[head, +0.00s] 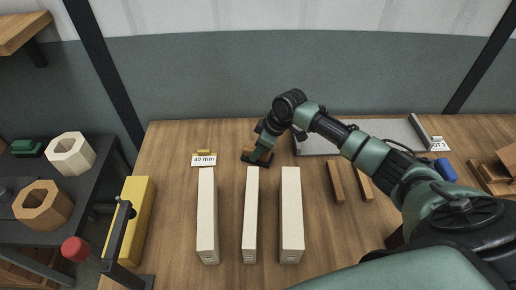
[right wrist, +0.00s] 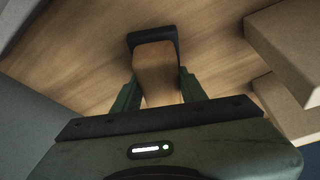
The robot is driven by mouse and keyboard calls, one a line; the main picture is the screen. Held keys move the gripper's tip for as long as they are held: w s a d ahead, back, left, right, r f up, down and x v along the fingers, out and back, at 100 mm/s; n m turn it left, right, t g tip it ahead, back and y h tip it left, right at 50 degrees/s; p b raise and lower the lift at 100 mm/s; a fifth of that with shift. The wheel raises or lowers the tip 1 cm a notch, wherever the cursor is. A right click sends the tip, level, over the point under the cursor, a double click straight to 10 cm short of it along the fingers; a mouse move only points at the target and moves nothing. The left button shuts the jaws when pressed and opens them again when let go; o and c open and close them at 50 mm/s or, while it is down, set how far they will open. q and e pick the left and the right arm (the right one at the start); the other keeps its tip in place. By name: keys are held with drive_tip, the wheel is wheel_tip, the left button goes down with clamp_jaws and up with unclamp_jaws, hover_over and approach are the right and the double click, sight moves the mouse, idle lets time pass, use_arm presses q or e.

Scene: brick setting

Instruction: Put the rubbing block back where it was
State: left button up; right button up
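The rubbing block, a wooden grip on a black base (head: 250,157), is at the back middle of the wooden table, just right of the "40 mm" card (head: 204,160). My right gripper (head: 262,150) reaches down over it from the right. In the right wrist view, the block (right wrist: 155,68) lies between the two green fingers (right wrist: 160,92), which press against both sides of its wooden part. The black base shows beyond the fingers, at or very near the table top. My left gripper is not in view.
Three pale bars (head: 207,215) stand in a row in front of the block. A grey tray (head: 350,143) and two brown strips (head: 336,182) are at the right.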

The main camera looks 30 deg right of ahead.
drive_tip(key=o, duration=0.4)
drive_tip(key=shift+r, duration=0.1)
drive_tip(key=b+v, duration=0.1)
drive_tip(key=v, duration=1.1)
